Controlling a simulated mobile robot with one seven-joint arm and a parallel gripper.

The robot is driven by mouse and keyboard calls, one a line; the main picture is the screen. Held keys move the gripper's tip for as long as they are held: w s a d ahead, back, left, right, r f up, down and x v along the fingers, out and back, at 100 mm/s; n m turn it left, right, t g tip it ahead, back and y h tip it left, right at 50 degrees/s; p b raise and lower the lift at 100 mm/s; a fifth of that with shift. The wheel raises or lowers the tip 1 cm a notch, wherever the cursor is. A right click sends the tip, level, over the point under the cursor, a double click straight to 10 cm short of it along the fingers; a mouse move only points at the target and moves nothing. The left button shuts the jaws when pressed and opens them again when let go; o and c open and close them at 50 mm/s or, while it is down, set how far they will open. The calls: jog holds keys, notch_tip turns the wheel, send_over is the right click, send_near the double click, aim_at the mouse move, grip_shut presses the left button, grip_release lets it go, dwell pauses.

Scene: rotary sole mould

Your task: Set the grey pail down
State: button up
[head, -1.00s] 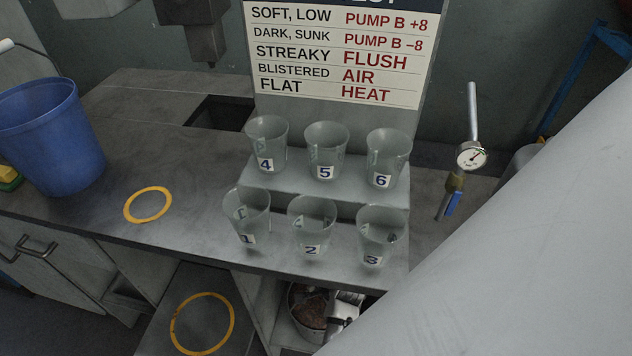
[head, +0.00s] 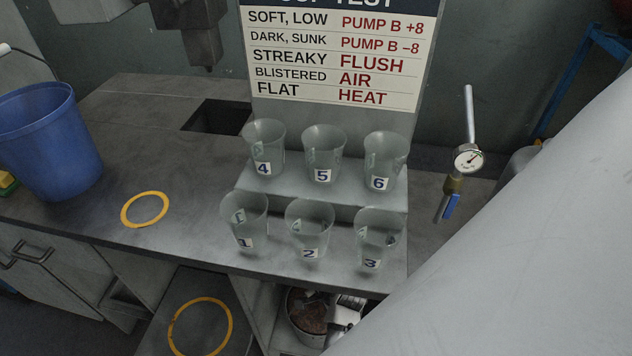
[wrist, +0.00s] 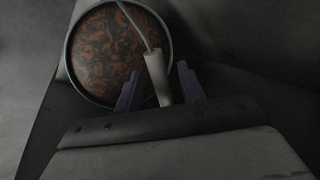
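The grey pail (wrist: 169,40) is round and holds reddish-brown and black marbled material (wrist: 105,50). Its wire handle carries a pale cylindrical grip (wrist: 157,78). In the wrist view the grip lies between the two dark fingers of my gripper (wrist: 160,72), with a gap showing on each side, so the fingers look open around it. In the head view the pail (head: 292,312) is low down under the bench front, partly hidden by the bench and my arm. What is under its base is hidden. A yellow ring (head: 174,328) marks the low surface left of it.
A blue bucket (head: 50,145) stands on the bench (head: 130,110) at left. Another yellow ring (head: 125,212) marks bare bench beside it. A gauge with a blue-handled valve (head: 468,158) is at right.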

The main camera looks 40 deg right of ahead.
jog(key=v, duration=0.6)
